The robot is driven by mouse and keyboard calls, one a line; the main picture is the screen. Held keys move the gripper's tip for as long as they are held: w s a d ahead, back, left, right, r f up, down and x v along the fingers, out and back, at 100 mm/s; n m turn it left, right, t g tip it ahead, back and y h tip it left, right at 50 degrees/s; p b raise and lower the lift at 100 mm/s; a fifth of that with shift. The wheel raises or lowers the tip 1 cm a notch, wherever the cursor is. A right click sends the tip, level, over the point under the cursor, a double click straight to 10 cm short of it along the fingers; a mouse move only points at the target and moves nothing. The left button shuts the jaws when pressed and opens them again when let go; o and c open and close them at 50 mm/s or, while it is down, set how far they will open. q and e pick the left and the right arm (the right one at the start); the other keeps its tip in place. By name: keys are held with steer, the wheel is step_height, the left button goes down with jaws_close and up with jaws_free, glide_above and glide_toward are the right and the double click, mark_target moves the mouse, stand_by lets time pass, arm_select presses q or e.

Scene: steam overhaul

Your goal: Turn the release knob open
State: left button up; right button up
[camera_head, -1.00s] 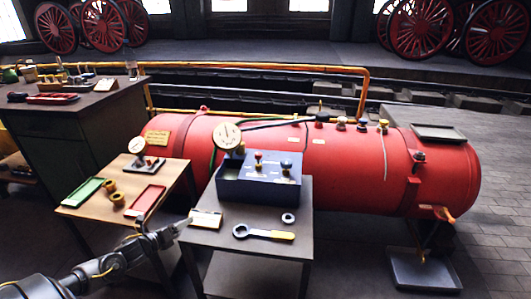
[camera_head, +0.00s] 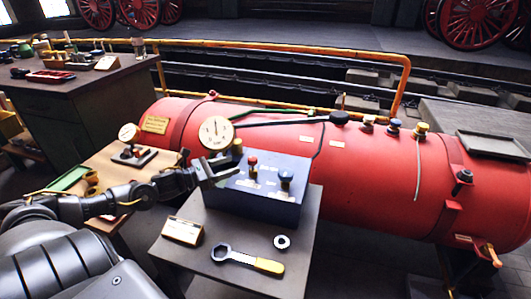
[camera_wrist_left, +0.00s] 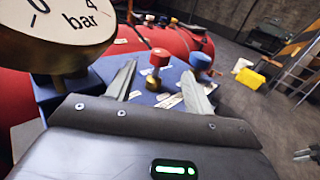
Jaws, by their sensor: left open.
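A dark blue control box (camera_head: 240,206) stands on the small front table. It carries a red knob (camera_head: 252,161) and a blue knob (camera_head: 286,176); I cannot read which label marks the release. My left gripper (camera_head: 226,168) is open and empty at the box's left top edge, just left of the red knob. In the left wrist view the red knob (camera_wrist_left: 159,58) stands ahead between the open fingers, apart from them, and the blue knob (camera_wrist_left: 200,62) is beyond the right finger. My right gripper is not seen in the head view.
A round pressure gauge (camera_head: 216,133) stands close behind my left gripper and looms at upper left in the wrist view. A yellow-handled wrench (camera_head: 247,261), a ring (camera_head: 281,242) and a small card (camera_head: 183,230) lie on the table. The red boiler (camera_head: 370,165) lies behind.

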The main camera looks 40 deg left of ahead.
mark_target(256, 157)
arm_select(q)
steer(key=shift+w+d+r, duration=0.1)
steer(key=shift+w+d, duration=0.15)
steer(key=shift+w, duration=0.1)
steer(key=x, duration=0.8)
steer(key=shift+x, duration=0.75)
steer(key=shift+w+d, duration=0.15)
steer(key=shift+w, duration=0.05)
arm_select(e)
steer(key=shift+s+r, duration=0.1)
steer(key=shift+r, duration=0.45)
arm_select(q)
steer(key=shift+c, duration=0.2)
steer(key=c, duration=0.9)
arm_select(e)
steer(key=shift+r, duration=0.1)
